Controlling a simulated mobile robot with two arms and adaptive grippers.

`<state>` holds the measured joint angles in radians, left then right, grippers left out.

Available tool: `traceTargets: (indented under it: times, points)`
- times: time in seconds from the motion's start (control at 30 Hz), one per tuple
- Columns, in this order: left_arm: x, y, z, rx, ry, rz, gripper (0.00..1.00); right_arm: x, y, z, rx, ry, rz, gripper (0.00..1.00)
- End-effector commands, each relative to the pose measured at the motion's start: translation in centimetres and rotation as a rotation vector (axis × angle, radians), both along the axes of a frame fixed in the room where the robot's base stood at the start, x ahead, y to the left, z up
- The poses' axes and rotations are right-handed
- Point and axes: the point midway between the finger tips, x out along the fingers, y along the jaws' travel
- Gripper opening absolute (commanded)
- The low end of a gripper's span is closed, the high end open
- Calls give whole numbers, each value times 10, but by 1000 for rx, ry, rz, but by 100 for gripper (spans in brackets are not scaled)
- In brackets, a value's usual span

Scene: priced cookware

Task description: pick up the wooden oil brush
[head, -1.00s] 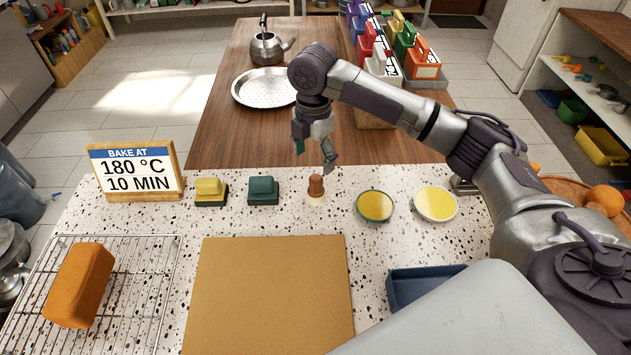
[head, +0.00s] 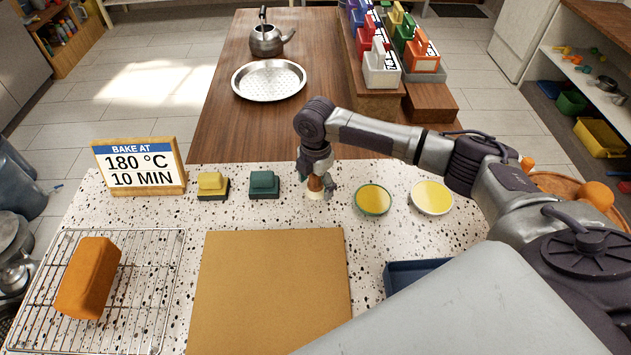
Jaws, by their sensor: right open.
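The wooden oil brush (head: 315,186) stands upright on the speckled counter, with a brown wooden handle on top and a pale base. It is right of the green block-shaped brush (head: 264,184) and left of the green-rimmed bowl (head: 373,200) of yellow liquid. My right gripper (head: 315,184) points down over it, with its open fingers on either side of the handle and partly hiding it. Whether the fingers touch the handle cannot be told. My left gripper is not in view.
A yellow block-shaped brush (head: 212,185) and a bake sign (head: 139,166) stand to the left. A white bowl (head: 432,197) stands right. A brown board (head: 270,290), a wire rack (head: 140,300) with an orange loaf (head: 88,278) and a blue tray (head: 405,274) lie nearer.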

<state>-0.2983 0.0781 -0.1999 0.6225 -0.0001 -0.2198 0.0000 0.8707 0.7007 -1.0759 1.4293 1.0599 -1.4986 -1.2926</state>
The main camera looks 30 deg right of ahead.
Motion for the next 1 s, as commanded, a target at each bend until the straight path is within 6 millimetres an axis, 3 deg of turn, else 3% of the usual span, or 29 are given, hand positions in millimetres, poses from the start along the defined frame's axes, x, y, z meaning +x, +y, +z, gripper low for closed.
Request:
traceTargets:
  times: [0.1,0.47,0.77,1.0]
  points:
    - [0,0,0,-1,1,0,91,0,0,0,0,0,0,74]
    - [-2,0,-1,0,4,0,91,0,0,0,0,0,0,14]
    - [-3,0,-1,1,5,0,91,0,0,2,-1,0,-1,12]
    - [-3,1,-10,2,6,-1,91,1,0,26,1,-4,-1,12]
